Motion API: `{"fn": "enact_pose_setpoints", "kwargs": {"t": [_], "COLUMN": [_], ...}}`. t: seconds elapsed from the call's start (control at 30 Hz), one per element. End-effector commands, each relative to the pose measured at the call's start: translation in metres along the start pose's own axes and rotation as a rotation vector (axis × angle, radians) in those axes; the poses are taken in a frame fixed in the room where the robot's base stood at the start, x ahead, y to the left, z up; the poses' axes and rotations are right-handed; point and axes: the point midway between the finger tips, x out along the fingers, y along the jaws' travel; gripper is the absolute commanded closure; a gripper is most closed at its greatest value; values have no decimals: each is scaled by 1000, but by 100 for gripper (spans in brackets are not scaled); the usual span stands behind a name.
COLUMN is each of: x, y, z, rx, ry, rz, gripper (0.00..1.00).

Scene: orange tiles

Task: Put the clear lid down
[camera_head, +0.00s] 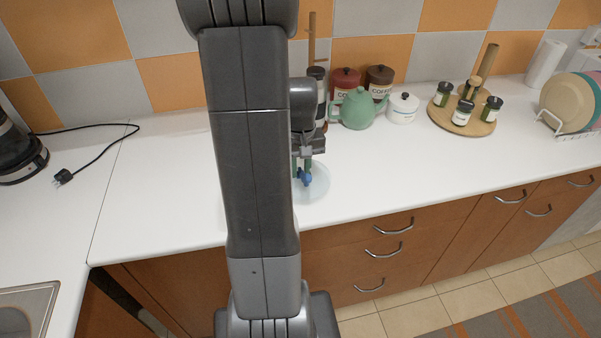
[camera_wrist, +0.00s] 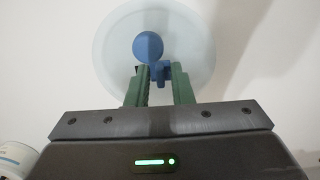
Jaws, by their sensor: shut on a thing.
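The clear lid (camera_head: 314,181) is a pale, see-through disc with a blue knob. It is at the white counter, partly hidden behind my arm in the head view. In the wrist view the lid (camera_wrist: 195,45) lies beyond my fingertips with its round blue knob (camera_wrist: 148,45) near its middle. My gripper (camera_head: 303,174) points down over the lid, and its green fingers are shut on the blue knob. My gripper also shows in the wrist view (camera_wrist: 159,72). I cannot tell whether the lid touches the counter.
The white counter (camera_head: 400,160) has free room right of the lid. Behind stand a green teapot (camera_head: 357,109), red and brown canisters, and a white sugar pot (camera_head: 403,108). A round wooden spice stand (camera_head: 460,118) is further right. A black cord (camera_head: 100,150) lies left.

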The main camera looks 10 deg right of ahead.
Motion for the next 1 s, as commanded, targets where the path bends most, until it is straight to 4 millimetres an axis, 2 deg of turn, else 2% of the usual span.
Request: {"fn": "enact_pose_setpoints", "kwargs": {"t": [0.1,0.2,0.57,0.6,0.7,1.0], "x": [17,24,28,28,27,26], "y": [0,0,0,0,0,0], "z": [1,0,0,0,0,0], "rx": [0,0,0,0,0,0], "ry": [-4,-2,0,0,0,0], "rz": [-1,0,0,0,0,0], "gripper": [100,100,100,76,58,58]}}
